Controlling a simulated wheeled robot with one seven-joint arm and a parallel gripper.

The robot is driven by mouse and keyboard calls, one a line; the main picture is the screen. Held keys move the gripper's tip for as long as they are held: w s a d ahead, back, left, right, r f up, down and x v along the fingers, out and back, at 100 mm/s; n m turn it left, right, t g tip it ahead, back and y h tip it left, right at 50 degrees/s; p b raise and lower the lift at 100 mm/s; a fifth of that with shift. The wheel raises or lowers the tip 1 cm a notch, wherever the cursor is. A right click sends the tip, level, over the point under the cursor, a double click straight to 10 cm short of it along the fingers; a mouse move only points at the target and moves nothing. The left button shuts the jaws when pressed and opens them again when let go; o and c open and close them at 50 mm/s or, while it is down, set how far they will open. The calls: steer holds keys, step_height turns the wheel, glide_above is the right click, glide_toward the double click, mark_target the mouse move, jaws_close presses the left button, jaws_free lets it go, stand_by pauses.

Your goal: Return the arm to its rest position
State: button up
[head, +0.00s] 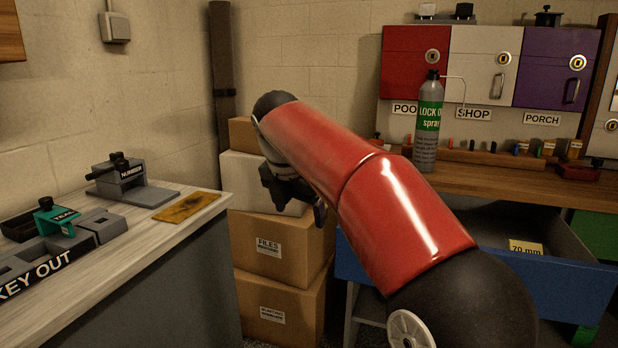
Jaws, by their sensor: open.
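My arm, red with black joints, reaches from the lower right up to the middle of the head view. My gripper (297,193) hangs below the arm's far end, in front of the stacked cardboard boxes. It is dark and partly hidden by the arm, and I see nothing held in it. It is apart from both the left counter and the workbench.
The left counter (195,196) bears a KEY OUT tray (45,268), a teal-marked holder (58,218) and a NUMBER device (122,172). Boxes (283,245) stand behind my arm. A drawer (560,270) stands open at right, below a spray can (427,128) on the workbench.

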steer(key=s+d+f+m, duration=0.4)
steer(key=s+d+m, duration=0.4)
steer(key=s+m, duration=0.3)
steer(key=s+d+f+m, duration=0.4)
steer(key=s+d+m, duration=0.3)
steer(key=s+m, duration=0.3)
steer(key=s+d+f+m+t+y, duration=0.1)
steer(key=s+d+f+m, duration=0.1)
steer(key=s+f+m, duration=0.5)
steer(key=shift+s+d+f+m, duration=0.3)
steer(key=shift+s+m, duration=0.15)
steer(key=shift+m, duration=0.25)
